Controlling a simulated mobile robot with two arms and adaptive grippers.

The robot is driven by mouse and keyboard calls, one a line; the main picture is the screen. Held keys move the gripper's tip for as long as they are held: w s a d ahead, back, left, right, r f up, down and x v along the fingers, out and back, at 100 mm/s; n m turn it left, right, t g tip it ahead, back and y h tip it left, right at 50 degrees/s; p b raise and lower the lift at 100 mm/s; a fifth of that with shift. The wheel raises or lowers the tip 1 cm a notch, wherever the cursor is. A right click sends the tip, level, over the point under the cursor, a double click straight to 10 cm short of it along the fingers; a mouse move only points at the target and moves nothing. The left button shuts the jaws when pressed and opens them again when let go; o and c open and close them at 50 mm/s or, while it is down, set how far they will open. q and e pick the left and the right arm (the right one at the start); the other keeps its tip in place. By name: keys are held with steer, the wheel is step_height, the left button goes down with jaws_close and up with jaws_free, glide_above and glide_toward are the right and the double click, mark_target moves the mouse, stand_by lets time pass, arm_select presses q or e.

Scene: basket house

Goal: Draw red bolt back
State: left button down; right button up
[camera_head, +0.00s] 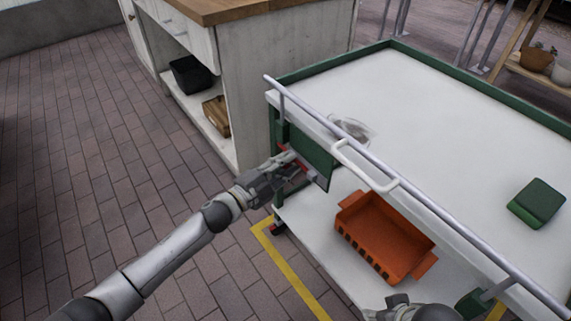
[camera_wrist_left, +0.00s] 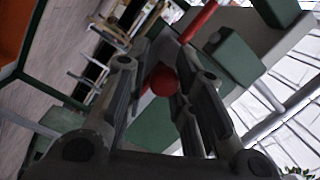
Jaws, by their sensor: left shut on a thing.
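The red bolt (camera_head: 287,154) is on the dark green panel (camera_head: 309,150) under the near left corner of the cart's top. My left gripper (camera_head: 294,169) is at that panel, its fingers closed around the bolt's handle. In the left wrist view a round red knob (camera_wrist_left: 163,82) sits between the two fingers, and a red rod (camera_wrist_left: 199,22) runs past a green block (camera_wrist_left: 237,56). The fingers hide part of the bolt. My right gripper (camera_head: 408,309) shows only in part at the bottom edge, and its fingers cannot be made out.
The white cart (camera_head: 400,85) has a grey rail (camera_head: 440,211) and a white handle (camera_head: 362,168) along its near side. An orange crate (camera_head: 385,238) is on its lower shelf. A green box (camera_head: 537,203) lies on top. A white cabinet (camera_head: 270,65) stands behind. Brick floor (camera_head: 75,170) is free at left.

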arm_select(q)
steer(key=s+d, duration=0.1)
steer(key=s+d+r+p, duration=0.1)
steer(key=s, duration=0.1)
steer(key=shift+d+p, duration=0.2)
steer(key=shift+p, duration=0.1)
steer(key=c, duration=1.3)
jaws_free()
steer(key=shift+s, duration=0.1)
steer(key=shift+d+f, duration=0.1)
steer(key=shift+f, duration=0.05)
steer(key=shift+s+f, duration=0.1)
glide_toward(303, 168)
steer(key=v, duration=0.4)
steer(key=shift+s+a, duration=0.2)
steer(key=shift+s, duration=0.1)
